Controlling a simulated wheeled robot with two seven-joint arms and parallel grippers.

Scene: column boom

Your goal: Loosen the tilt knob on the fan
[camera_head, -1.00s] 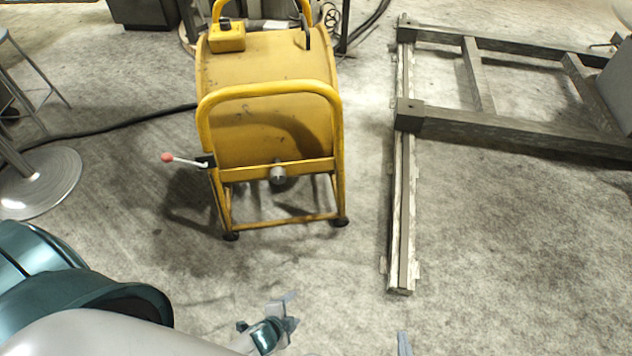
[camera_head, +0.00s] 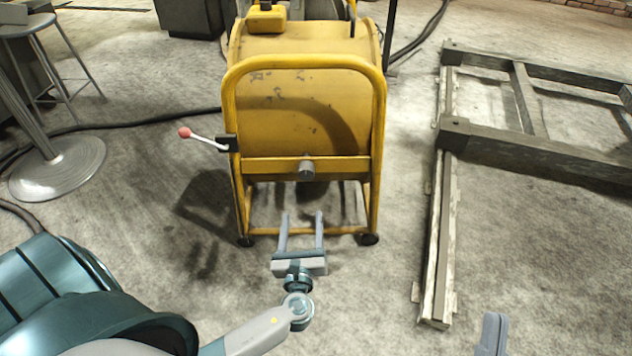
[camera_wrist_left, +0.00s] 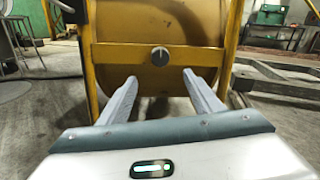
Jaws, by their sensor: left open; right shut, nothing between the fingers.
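The fan is a yellow drum (camera_head: 290,100) in a yellow tube frame, standing on the floor. Its tilt knob, a grey round knob (camera_head: 306,170), sits at the middle of the frame's front crossbar. It also shows in the left wrist view (camera_wrist_left: 159,56), straight ahead between and beyond the fingers. My left gripper (camera_head: 302,218) is open and empty, in front of the fan and below the knob in the picture, apart from it. Its fingers also show in the left wrist view (camera_wrist_left: 162,92). My right gripper (camera_head: 492,335) shows only partly at the bottom edge, shut and empty.
A lever with a red ball end (camera_head: 185,132) sticks out from the frame's left side. A metal and wood frame (camera_head: 440,230) lies on the floor at right. A stool base (camera_head: 58,168) stands at left, with a black cable (camera_head: 150,121) behind. Floor before the fan is clear.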

